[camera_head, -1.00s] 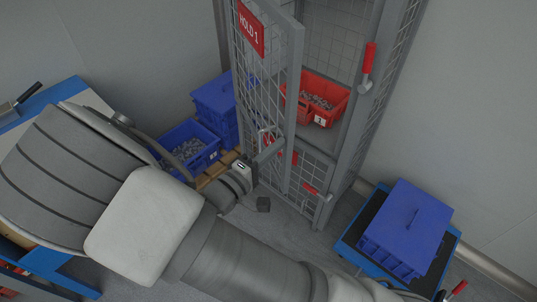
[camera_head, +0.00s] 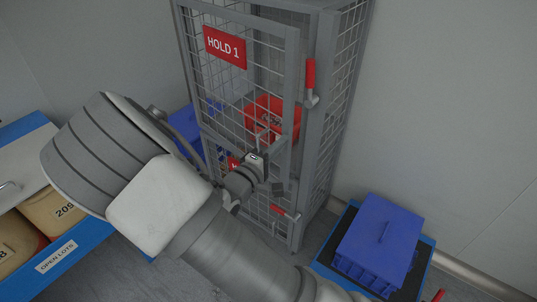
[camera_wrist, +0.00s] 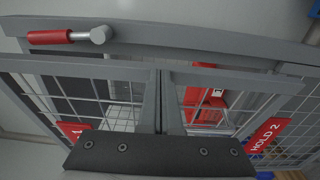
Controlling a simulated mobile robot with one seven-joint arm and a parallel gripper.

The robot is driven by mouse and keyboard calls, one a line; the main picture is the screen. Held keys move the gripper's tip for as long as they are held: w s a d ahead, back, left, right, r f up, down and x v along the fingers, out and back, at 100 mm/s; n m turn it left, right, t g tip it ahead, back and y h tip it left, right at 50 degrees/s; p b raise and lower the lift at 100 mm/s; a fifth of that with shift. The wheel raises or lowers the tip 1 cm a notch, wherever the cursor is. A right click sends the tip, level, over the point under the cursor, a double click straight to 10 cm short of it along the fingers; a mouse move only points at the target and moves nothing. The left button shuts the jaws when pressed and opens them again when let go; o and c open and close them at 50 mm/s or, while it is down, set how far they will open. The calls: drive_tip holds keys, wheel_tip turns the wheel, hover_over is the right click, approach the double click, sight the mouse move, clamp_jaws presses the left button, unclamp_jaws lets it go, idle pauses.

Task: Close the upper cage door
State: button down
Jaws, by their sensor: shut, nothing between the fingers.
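The upper cage door (camera_head: 293,75) is a grey-framed mesh panel with a red HOLD 1 sign (camera_head: 224,47).
The lower door has a red HOLD 2 sign (camera_wrist: 268,135) and a red-handled latch (camera_head: 285,212). A red crate (camera_head: 284,120) sits inside behind the mesh. A blue lidded crate (camera_head: 383,240) stands on the right. A blue bench (camera_head: 75,250) with bins is at left.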

sight(291, 137)
drive_tip(key=shift+s+d+x, duration=0.1)
drive_tip(key=shift+d+x, duration=0.05)
drive_tip(key=shift+x, duration=0.85)
drive_tip(key=shift+s+d+x, duration=0.15)
drive_tip(key=shift+x, duration=0.8)
drive_tip(key=shift+s+a, duration=0.1)
drive_tip(key=shift+a, duration=0.05)
